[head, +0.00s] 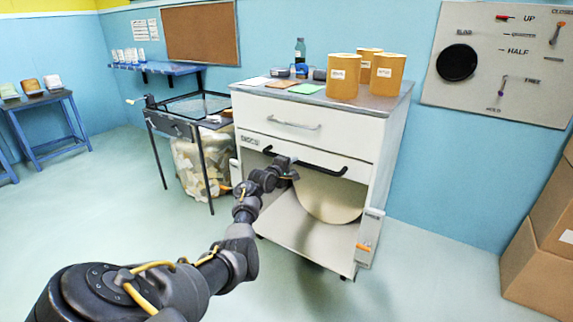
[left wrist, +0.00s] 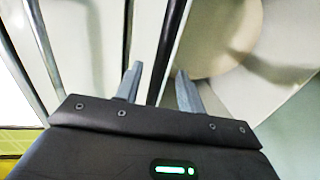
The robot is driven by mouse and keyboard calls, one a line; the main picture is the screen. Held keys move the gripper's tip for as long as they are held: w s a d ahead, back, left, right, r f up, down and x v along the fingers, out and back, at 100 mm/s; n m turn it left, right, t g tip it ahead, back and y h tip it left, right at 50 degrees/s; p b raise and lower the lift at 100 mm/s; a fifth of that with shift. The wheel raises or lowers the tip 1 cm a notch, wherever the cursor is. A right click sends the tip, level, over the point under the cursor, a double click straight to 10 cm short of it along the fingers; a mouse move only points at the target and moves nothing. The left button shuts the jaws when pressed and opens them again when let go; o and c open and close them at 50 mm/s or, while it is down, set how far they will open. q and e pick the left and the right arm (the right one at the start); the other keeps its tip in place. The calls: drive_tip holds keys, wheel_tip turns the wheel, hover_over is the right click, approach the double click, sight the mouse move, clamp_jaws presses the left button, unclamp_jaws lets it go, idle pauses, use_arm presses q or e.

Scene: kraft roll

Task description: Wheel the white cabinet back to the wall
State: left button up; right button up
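The white cabinet (head: 302,132) stands in the middle of the head view, turned at an angle, its back close to the blue wall; any gap behind it is hidden. A black bar handle (head: 325,170) crosses its front below a closed drawer. My left gripper (head: 285,167) is at the left end of this bar. In the left wrist view, the two fingers of my left gripper (left wrist: 160,86) stand apart on either side of the black bar (left wrist: 169,45), with gaps showing. My right gripper is out of view.
A black-framed bin stand (head: 161,150) is close at left. Cardboard boxes (head: 537,270) stand at right. Floor in front is clear.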

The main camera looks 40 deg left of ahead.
use_arm(q)
drive_tip(key=shift+p+v, duration=0.45)
drive_tip(key=shift+v, duration=1.6)
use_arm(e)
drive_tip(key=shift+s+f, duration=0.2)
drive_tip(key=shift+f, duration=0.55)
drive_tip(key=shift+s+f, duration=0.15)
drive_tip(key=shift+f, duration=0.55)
